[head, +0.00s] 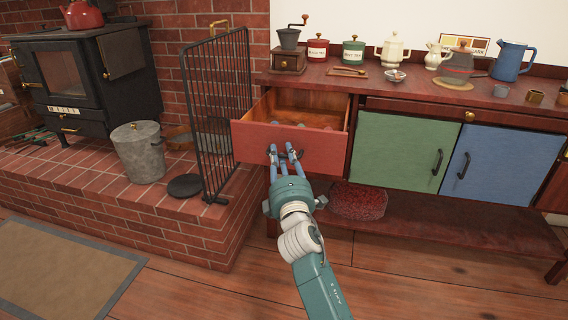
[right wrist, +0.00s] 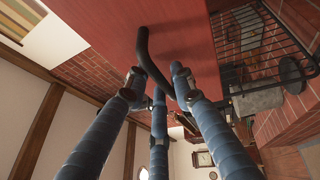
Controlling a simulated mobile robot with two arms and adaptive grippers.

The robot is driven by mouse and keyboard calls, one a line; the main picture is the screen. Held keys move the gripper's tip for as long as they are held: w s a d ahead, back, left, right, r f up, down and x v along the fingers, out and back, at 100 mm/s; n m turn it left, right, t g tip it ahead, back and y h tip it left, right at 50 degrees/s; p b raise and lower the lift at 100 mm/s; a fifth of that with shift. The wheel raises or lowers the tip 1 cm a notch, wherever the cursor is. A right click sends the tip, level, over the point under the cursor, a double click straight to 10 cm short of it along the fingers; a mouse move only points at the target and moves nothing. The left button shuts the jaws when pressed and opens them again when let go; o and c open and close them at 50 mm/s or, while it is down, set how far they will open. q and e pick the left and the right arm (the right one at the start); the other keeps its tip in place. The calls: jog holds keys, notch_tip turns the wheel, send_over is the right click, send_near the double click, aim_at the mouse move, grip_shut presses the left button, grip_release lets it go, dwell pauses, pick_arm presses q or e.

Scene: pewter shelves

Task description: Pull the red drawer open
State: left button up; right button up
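The red drawer (head: 300,146) at the left end of the dark red sideboard stands well open. Its wooden inside shows, with a few small round things near the front. Its dark curved handle (right wrist: 152,62) shows in the right wrist view against the red front (right wrist: 120,25). My right gripper (head: 284,154) is at the handle from the front, its blue fingers on either side of it. In the right wrist view the fingertips (right wrist: 158,84) stand apart around the handle; whether they press on it is unclear. My left gripper is out of view.
A black fire guard (head: 215,110) stands close to the drawer's left on the brick hearth, by a grey bucket (head: 138,150). The green door (head: 403,152) and blue door (head: 495,163) are shut. A coffee grinder (head: 288,60) stands above the drawer.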

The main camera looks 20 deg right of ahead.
jog(key=v, duration=1.1)
jog(key=shift+s+f, duration=0.15)
jog(key=shift+s, duration=0.25)
